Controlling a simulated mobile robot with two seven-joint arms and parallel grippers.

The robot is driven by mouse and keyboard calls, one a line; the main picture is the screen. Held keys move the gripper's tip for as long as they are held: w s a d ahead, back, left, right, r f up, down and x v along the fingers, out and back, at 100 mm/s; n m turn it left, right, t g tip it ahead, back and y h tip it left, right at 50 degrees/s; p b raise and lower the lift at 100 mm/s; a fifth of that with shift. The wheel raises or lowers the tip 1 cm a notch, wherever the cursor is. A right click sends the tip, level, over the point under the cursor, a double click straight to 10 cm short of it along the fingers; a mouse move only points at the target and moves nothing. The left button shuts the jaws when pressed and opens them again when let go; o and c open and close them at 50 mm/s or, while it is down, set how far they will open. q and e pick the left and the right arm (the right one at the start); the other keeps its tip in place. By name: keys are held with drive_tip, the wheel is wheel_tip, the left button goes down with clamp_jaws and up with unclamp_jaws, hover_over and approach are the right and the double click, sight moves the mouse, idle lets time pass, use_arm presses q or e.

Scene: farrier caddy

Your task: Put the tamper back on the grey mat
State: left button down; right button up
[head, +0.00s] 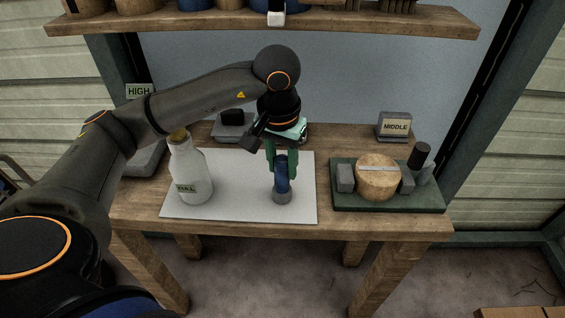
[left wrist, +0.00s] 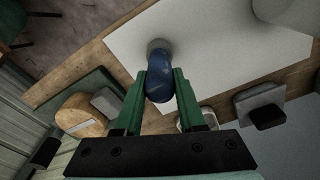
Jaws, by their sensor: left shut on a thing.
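The tamper (head: 283,186) has a blue handle and a round grey foot. It is upright over the right part of the pale grey mat (head: 235,208), and I cannot tell whether its foot touches the mat. My left gripper (head: 282,172) points down with its green fingers shut on the blue handle. In the left wrist view the tamper (left wrist: 158,82) sits between the two fingers, with its grey foot against the mat (left wrist: 210,40) behind it. My right gripper is in neither view.
A white bottle labelled FULL (head: 190,175) stands on the mat's left part. A green board (head: 390,205) with a round wooden piece (head: 378,176) and grey blocks is at the right. A MIDDLE sign (head: 396,127) stands at the back right. A shelf (head: 350,22) hangs above.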

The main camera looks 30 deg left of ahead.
use_arm(q)
drive_tip(key=shift+f, duration=0.1)
drive_tip(key=c, duration=0.5)
unclamp_jaws()
drive_tip(key=shift+o, duration=0.4)
drive_tip(key=r+p, duration=0.1)
drive_tip(key=r, duration=0.1)
drive_tip(key=r+p, duration=0.2)
drive_tip(key=r, duration=0.1)
drive_tip(key=r+p, duration=0.2)
drive_tip(key=r, duration=0.1)
drive_tip(key=shift+s, duration=0.35)
drive_tip(key=shift+s+d+r+p, duration=0.1)
drive_tip(key=shift+r+p, duration=0.65)
drive_tip(key=shift+r, duration=0.4)
drive_tip(key=shift+s+r+p, duration=0.1)
drive_tip(key=shift+r+p, duration=0.6)
drive_tip(key=shift+r, duration=0.4)
